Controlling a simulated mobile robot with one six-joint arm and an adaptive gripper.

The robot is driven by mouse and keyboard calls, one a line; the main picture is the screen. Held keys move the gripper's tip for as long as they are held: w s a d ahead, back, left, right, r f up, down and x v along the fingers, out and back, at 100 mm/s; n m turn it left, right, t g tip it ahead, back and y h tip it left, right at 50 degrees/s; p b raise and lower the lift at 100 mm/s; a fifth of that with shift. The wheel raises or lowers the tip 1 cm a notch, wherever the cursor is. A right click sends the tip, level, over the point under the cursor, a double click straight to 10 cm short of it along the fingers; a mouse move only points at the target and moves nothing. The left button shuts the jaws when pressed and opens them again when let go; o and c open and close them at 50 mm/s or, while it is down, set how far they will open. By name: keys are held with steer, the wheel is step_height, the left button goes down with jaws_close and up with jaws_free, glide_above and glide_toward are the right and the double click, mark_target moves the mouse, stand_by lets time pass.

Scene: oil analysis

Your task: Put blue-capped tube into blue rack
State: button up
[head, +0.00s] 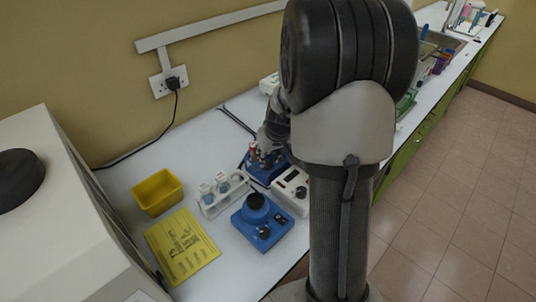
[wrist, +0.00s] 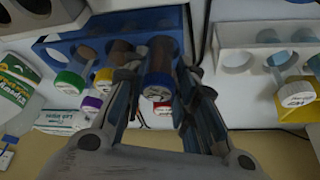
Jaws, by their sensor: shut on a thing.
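The blue-capped tube (wrist: 158,84) has a dark brown body and sits between the two fingers of my gripper (wrist: 158,75) in the wrist view. My gripper is shut on it near the cap. The blue rack (wrist: 150,19) is right by the held tube. I cannot tell whether the tube's far end is inside a hole. Other tubes with green (wrist: 69,81), yellow and purple caps stand in or beside the rack. In the head view my gripper (head: 270,138) is over the blue rack (head: 262,180), and my arm hides much of it.
A white rack (wrist: 230,35) with white-capped tubes is close by on the right in the wrist view. The head view shows a blue mixer (head: 262,232), a white device (head: 290,190), a yellow bin (head: 157,192) and a yellow sheet (head: 182,246) on the bench.

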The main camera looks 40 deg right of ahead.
steer(key=o, duration=1.1)
steer(key=v, duration=1.2)
steer(key=s+a+r+n, duration=0.1)
steer(key=s+a+r, duration=0.2)
steer(key=a, duration=0.4)
steer(key=s+a+r, duration=0.2)
steer(key=s+a, duration=0.1)
steer(key=a, duration=0.3)
steer(key=shift+n+y, duration=0.5)
steer(key=shift+n, duration=0.3)
steer(key=shift+s+a, duration=1.55)
steer(key=shift+s, duration=0.7)
steer(key=shift+s+a, duration=1.5)
steer(key=shift+s, duration=0.75)
steer(key=shift+s+a, duration=1.55)
steer(key=shift+s, duration=0.7)
